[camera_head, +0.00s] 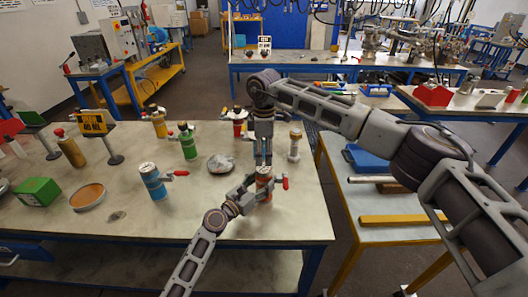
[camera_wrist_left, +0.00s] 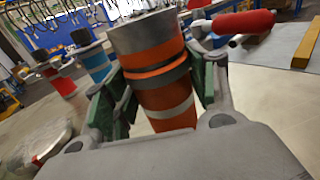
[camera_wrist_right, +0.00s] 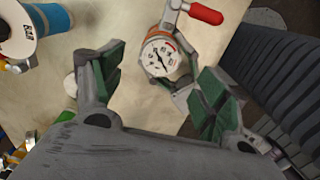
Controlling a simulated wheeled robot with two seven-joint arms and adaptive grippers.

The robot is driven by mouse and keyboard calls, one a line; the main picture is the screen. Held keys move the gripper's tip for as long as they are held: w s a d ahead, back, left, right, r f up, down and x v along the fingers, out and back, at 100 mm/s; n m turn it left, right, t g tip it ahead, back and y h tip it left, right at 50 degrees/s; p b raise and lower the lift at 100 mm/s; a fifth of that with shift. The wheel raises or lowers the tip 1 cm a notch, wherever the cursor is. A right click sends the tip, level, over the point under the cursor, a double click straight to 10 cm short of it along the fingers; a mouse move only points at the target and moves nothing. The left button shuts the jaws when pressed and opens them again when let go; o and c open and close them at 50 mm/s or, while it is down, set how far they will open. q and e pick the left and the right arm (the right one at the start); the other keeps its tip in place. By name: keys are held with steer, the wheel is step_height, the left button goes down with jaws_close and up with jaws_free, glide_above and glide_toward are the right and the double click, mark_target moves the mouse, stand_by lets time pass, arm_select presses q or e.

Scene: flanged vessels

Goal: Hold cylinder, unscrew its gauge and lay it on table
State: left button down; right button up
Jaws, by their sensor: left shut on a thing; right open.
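The orange cylinder (camera_head: 264,184) with grey and white bands stands near the table's front right. It fills the middle of the left wrist view (camera_wrist_left: 157,75). My left gripper (camera_head: 250,194) is shut on its side, with green pads (camera_wrist_left: 163,85) on both sides. A red-handled valve (camera_wrist_left: 243,23) sticks out beside it. The round white-faced gauge (camera_wrist_right: 160,57) is on the cylinder's top, seen from above in the right wrist view. My right gripper (camera_head: 263,163) is open above the cylinder, its fingers (camera_wrist_right: 160,83) apart either side of the gauge. Contact cannot be told.
A blue cylinder (camera_head: 152,183), a green one (camera_head: 188,144), a red one (camera_head: 239,122) and a white one (camera_head: 294,146) stand on the same table. Bare tabletop (camera_head: 290,215) lies right of the orange cylinder.

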mark_target(263, 167)
steer(key=shift+f, duration=0.1)
stand_by(0.3)
steer(key=shift+f, duration=3.9)
steer(key=c, duration=1.1)
steer(key=n, duration=1)
steer(key=shift+r, duration=0.1)
steer(key=n, duration=0.5)
steer(key=shift+a+n, duration=0.1)
steer(key=shift+n, duration=0.3)
steer(key=shift+o, duration=0.2)
steer(key=n, duration=0.4)
steer(key=shift+n, duration=0.4)
